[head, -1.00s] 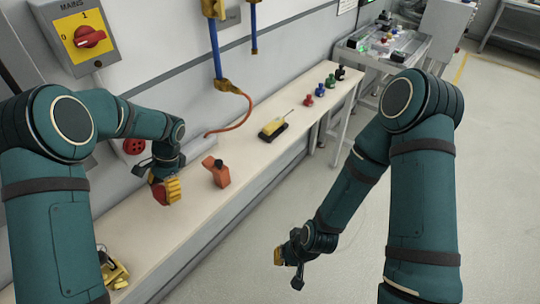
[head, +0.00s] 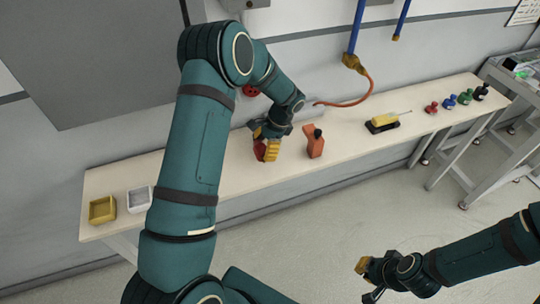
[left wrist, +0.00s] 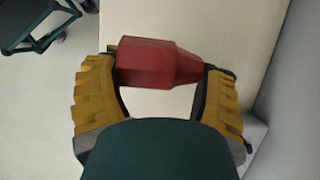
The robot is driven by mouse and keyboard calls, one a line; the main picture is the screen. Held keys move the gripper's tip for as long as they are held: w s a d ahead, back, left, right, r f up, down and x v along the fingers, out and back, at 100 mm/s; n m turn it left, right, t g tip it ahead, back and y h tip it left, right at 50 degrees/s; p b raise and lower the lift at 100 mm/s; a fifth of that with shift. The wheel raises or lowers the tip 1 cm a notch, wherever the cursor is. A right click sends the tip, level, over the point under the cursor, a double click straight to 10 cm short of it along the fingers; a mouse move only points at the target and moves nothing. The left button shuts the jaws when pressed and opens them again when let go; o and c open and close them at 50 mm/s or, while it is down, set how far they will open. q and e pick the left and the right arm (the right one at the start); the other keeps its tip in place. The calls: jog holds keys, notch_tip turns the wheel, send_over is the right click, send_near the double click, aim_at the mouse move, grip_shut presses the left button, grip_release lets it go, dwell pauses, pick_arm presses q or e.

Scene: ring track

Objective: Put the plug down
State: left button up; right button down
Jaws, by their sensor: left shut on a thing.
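The plug is a red block with a tapered end (left wrist: 155,63), and it lies crosswise between the yellow fingers of my left gripper (left wrist: 158,80) in the left wrist view. In the head view my left gripper (head: 266,149) is over the bench with the red plug (head: 259,150) partly hidden by its fingers. I cannot tell whether the plug touches the bench top. My right gripper (head: 366,278) hangs over the floor in front of the bench, away from everything; its fingers are too small to read.
The bench (head: 350,148) runs along the wall. An orange bottle-like object (head: 314,141) stands just right of my left gripper. Further right are a yellow device (head: 383,120) and several small coloured objects. A yellow bin (head: 102,210) and a grey bin (head: 138,199) stand at the left end.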

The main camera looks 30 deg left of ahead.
aim_at(261, 164)
pick_arm(q)
jog(key=shift+f, duration=2.6)
jog(key=shift+f+b, duration=0.1)
jog(key=shift+b, duration=0.25)
jog(key=o, duration=1.1)
jog(key=shift+o, duration=0.2)
